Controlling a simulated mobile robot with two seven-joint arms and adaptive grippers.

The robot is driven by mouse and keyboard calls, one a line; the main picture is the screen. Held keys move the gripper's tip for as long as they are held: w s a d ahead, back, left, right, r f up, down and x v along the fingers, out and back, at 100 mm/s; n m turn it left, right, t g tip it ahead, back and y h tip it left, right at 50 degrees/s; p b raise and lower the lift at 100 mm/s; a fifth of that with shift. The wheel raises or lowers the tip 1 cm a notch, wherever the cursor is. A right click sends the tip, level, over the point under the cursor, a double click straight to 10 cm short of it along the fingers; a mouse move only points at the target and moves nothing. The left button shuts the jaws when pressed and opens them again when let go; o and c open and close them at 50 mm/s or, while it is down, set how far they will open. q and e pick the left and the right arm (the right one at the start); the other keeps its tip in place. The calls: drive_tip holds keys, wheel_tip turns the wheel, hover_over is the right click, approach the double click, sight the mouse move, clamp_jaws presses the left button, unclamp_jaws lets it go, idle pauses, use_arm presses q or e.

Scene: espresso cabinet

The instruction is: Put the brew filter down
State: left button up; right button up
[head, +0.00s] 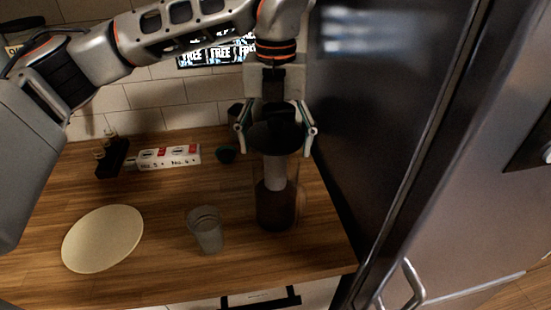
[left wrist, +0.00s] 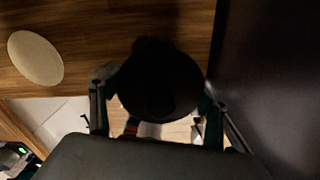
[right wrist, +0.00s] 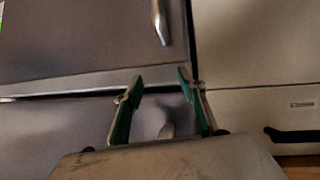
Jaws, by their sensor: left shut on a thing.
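The dark round brew filter (head: 275,138) is between the fingers of my left gripper (head: 276,132), which is shut on it. In the left wrist view the filter is a black disc (left wrist: 160,85) between the two fingertips (left wrist: 157,100). Below it in the head view stands a clear carafe (head: 276,208) with dark contents; a pale tube-like part shows between the two. I cannot tell whether the filter touches the carafe. My right gripper (right wrist: 158,90) is open and empty in front of grey metal panels, seen only in the right wrist view.
A clear glass (head: 206,230) stands left of the carafe. A pale round board (head: 103,238) lies at the left of the wooden counter (head: 160,215). A dark fridge side (head: 385,110) closes off the right.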

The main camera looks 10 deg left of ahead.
sight(276, 161)
use_arm(q)
drive_tip(key=shift+f, duration=0.5)
use_arm(e)
drive_tip(key=shift+d, duration=0.2)
use_arm(q)
wheel_tip(276, 161, down, 3)
drive_tip(key=shift+f, duration=0.1)
use_arm(e)
drive_tip(key=shift+s, duration=0.1)
use_arm(q)
drive_tip(key=shift+f, duration=0.2)
use_arm(e)
drive_tip(key=shift+f, duration=0.1)
drive_tip(key=shift+s+f, duration=0.1)
drive_tip(key=shift+f, duration=0.05)
